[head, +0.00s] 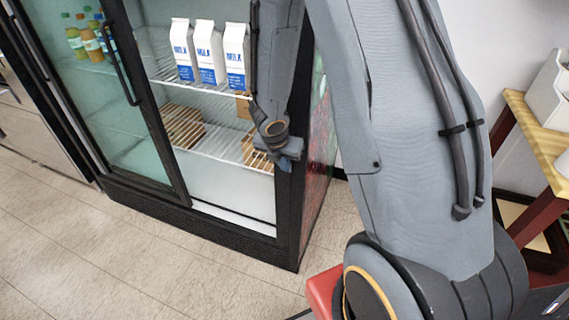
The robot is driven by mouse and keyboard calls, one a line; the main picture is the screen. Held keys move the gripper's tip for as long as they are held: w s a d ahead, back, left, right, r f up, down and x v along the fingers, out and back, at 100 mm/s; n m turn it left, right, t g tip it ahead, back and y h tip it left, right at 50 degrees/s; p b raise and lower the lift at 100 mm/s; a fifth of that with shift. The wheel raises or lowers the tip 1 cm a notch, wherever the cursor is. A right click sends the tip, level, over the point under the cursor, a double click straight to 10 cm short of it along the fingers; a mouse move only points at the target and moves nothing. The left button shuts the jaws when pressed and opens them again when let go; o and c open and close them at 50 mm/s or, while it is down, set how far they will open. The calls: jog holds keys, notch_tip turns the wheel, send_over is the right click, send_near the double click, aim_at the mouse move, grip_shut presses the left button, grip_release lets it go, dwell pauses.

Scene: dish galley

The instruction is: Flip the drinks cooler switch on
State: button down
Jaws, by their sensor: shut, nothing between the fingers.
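The drinks cooler (240,238) is a black-framed glass-fronted cabinet at the left and middle of the head view. Its glass door (130,130) with a black vertical handle (117,62) stands at the left. The right part of the front shows the shelves plainly. I cannot make out the cooler's switch; my arm covers part of the right frame and side. My gripper (286,149) is small in view at the end of my arm, in front of the cooler's right frame edge. It is shut and empty, its fingers hardly visible. I cannot tell whether it touches the cooler.
Milk cartons (208,52), bottles (88,40) and brown items (183,127) sit inside the cooler. A wooden table (535,125) with a white container (552,88) stands at the right. The tiled floor (110,255) before the cooler is clear.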

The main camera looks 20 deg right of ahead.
jog(key=shift+w+d+r, duration=0.15)
jog(key=shift+w+d, duration=0.1)
jog(key=shift+r+p, duration=0.1)
jog(key=shift+p, duration=0.2)
jog(key=shift+r+p, duration=0.7)
jog(key=shift+p, duration=0.1)
